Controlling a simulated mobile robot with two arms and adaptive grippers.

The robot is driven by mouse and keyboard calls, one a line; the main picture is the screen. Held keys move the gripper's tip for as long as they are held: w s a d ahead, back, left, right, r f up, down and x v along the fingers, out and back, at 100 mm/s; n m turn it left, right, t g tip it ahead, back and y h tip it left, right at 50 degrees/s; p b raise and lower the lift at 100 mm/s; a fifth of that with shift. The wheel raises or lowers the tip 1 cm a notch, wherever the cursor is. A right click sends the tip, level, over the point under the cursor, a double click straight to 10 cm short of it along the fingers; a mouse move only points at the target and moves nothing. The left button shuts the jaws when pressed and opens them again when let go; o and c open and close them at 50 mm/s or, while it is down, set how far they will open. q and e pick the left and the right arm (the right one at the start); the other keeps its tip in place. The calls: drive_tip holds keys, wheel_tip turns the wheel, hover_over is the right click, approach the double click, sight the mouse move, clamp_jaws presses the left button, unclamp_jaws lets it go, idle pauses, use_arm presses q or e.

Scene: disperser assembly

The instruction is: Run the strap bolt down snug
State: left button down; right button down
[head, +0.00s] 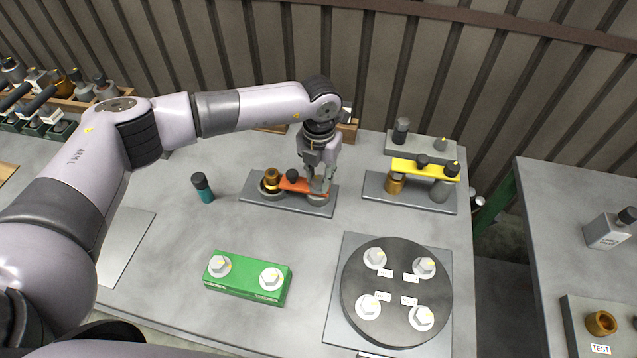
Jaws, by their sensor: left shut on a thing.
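My left gripper (319,188) points straight down at the right end of an orange strap (302,187). It is shut on the strap bolt, which its fingers hide, so I cannot tell how far down the bolt sits. The strap lies over a grey base plate (258,197). A black knob (292,175) stands on the strap near its left end, and a brass bush (271,179) stands just left of it. My right gripper is not in view.
A yellow strap assembly (425,169) stands to the right. In front are a green block (247,285) with two white hex pieces and a black round plate (396,292) with several more. Bare table lies between.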

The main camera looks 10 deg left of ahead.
sight(320, 180)
use_arm(q)
drive_tip(key=m+b, duration=0.8)
drive_tip(key=shift+d+f+b, duration=0.15)
drive_tip(key=shift+f+b, duration=0.05)
drive_tip(key=shift+b, duration=0.15)
drive_tip(key=shift+s+r+m+b, duration=0.1)
drive_tip(key=shift+r+m+b, duration=0.05)
drive_tip(key=shift+m+b, duration=0.65)
drive_tip(key=shift+r+m+b, duration=0.1)
drive_tip(key=shift+m+b, duration=0.5)
drive_tip(key=shift+m, duration=0.4)
drive_tip(key=c, duration=1.3)
unclamp_jaws()
wheel_tip(320, 180, up, 12)
drive_tip(key=shift+s+f, duration=0.1)
